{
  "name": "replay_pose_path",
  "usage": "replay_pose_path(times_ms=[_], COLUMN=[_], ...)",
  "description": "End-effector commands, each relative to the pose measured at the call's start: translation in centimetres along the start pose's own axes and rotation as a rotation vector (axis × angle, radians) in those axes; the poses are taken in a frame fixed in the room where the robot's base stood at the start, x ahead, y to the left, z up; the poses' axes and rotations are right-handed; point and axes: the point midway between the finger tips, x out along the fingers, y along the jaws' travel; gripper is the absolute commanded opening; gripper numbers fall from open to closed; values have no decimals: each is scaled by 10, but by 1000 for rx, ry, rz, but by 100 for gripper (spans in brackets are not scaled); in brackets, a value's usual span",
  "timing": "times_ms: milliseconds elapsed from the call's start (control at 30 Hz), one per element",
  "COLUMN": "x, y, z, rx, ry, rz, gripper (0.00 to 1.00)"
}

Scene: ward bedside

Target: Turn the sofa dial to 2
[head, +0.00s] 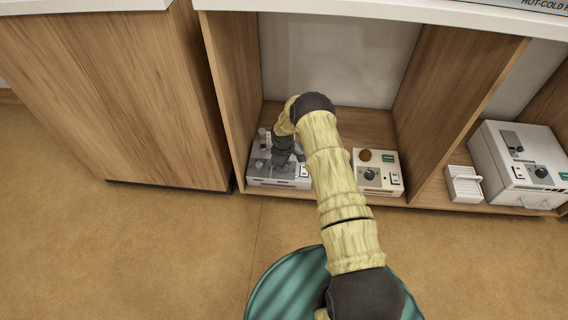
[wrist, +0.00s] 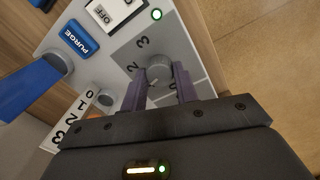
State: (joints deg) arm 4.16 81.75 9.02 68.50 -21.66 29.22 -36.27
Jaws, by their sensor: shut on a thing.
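A small grey round dial (wrist: 159,70) sits on a grey plate in the wrist view, with the digits 2 and 3 printed beside it. My gripper (wrist: 160,88) is shut on the dial, one dark finger on each side. Where its pointer aims is not clear. In the head view my gripper (head: 284,148) reaches down onto the left grey control box (head: 262,182) on the low shelf, hiding part of it. No label naming the sofa is legible.
The wrist view shows a blue PURGE button (wrist: 79,39), an OFF rocker switch (wrist: 112,12), a lit green lamp (wrist: 156,14) and a blue lever (wrist: 30,88). In the head view a cream box with a dial (head: 372,178) and a larger white unit (head: 515,160) stand to the right.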

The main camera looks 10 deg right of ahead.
Motion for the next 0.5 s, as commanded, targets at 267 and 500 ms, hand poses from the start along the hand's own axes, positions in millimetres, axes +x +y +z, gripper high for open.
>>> replay_pose_path(times_ms=[267,500], x=[0,1], y=[2,2], z=[5,4], rx=[264,485], ry=[-22,-32], rz=[3,3], gripper=[7,7])
